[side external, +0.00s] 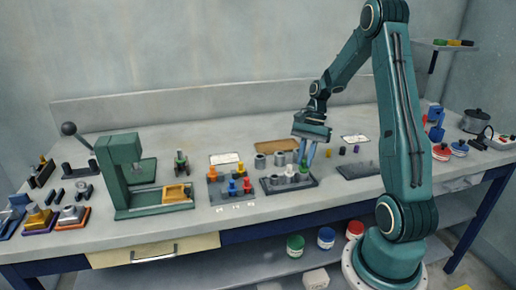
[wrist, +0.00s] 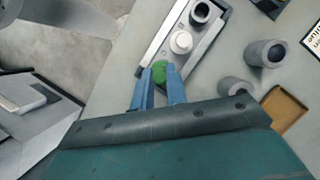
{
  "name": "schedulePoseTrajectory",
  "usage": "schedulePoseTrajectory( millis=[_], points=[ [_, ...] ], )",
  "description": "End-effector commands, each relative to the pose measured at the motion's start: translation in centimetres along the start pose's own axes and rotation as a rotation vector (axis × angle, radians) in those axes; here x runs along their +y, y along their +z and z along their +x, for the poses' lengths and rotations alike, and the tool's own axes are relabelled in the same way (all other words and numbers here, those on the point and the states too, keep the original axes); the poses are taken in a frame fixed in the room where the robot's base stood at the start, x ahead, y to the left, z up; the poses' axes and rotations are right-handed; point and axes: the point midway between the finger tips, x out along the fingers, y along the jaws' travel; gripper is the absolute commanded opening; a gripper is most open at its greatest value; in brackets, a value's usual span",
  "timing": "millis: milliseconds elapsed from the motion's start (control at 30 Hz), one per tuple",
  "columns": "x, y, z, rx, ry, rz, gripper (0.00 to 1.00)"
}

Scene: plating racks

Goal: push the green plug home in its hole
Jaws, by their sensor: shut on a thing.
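The green plug (wrist: 160,68) is between the two blue fingertips of my gripper (wrist: 159,78) in the wrist view. The gripper is shut on it. In the side view my gripper (side external: 306,158) reaches down over the right part of a dark rack (side external: 275,190), and the green plug (side external: 304,167) shows small at the fingertips. In the wrist view the plug is over the near end of the rack (wrist: 150,55), in line with a white-topped piece (wrist: 181,42) and a grey holed cylinder (wrist: 200,13). The fingers hide the plug's lower part and its hole, so its depth cannot be told.
Loose grey cylinders (wrist: 264,53) stand beside the rack, close to a tan tray (wrist: 286,106). A second dark rack with coloured plugs (side external: 232,187) is to the left, and a green press (side external: 122,165) stands beyond it. A dark tray (side external: 357,171) lies to the right.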

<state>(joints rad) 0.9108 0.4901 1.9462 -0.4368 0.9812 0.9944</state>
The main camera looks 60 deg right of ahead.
Motion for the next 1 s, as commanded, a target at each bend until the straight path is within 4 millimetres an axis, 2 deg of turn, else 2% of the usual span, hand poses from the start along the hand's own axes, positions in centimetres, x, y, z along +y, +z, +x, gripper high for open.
schedulePoseTrajectory(
  millis=[433, 467, 567, 1000],
  points=[
    [-0.01, -0.33, 0.79, 0.001, 0.000, 0.001, 0.00],
    [-0.01, -0.33, 0.78, 0.001, 0.000, 0.001, 0.18],
    [-0.01, -0.32, 0.76, 0.001, 0.000, 0.001, 0.38],
    [-0.02, -0.33, 0.40, 0.001, -0.001, 0.001, 0.40]
  ],
)
